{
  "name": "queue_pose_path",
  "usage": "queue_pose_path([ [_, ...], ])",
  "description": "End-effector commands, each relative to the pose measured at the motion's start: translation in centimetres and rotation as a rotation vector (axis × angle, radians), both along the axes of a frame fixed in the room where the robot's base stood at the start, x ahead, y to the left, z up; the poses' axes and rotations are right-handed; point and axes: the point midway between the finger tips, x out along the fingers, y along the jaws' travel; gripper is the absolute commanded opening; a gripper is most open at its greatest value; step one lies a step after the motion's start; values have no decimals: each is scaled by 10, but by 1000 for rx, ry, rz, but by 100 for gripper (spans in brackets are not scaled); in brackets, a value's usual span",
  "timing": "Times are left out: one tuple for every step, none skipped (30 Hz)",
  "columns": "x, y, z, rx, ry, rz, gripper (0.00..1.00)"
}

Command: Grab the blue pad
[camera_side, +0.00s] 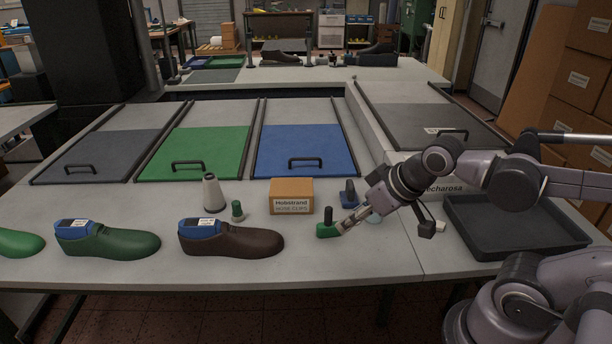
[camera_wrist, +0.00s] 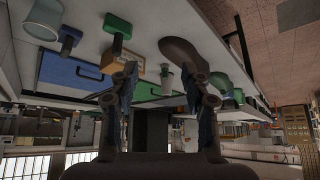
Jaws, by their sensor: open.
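The blue pad (camera_side: 349,195), a small block with an upright grip, stands on the table right of the cardboard box, just behind my gripper. It also shows at upper left in the wrist view (camera_wrist: 68,40). My gripper (camera_side: 343,228) is open, low over the table, its tips beside a green pad (camera_side: 326,230) in the side view. In the wrist view my gripper's two fingers (camera_wrist: 165,82) are spread apart with nothing held between them. The green pad (camera_wrist: 116,26) lies beyond the left finger there. I cannot tell whether a finger touches it.
A cardboard box (camera_side: 291,196), a grey cone (camera_side: 213,193) and another small green piece (camera_side: 237,211) stand to the left. A brown last (camera_side: 232,240) and green last (camera_side: 107,240) line the front. A black tray (camera_side: 515,228) lies right. A pale cup (camera_wrist: 45,20) is near the blue pad.

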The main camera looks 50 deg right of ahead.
Motion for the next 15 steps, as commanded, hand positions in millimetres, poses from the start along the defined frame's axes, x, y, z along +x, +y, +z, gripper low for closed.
queue_pose_path([
  [1,-1,1,0,2,-6,47],
  [3,-3,1,1,4,-12,47],
  [6,-5,3,2,8,-23,47],
  [9,-8,4,4,11,-34,47],
  [13,-11,5,5,16,-48,47],
  [18,-16,8,8,23,-73,47],
  [23,-21,9,10,30,-93,47],
  [29,-26,10,12,37,-114,47],
  [37,-34,12,16,47,-147,47],
  [43,-40,13,18,54,-169,47],
  [48,-46,13,21,62,-194,47],
  [56,-54,14,25,72,-226,47],
  [62,-61,14,28,78,-250,47],
  [67,-68,13,31,86,-274,47],
  [75,-77,12,34,96,-307,47],
])
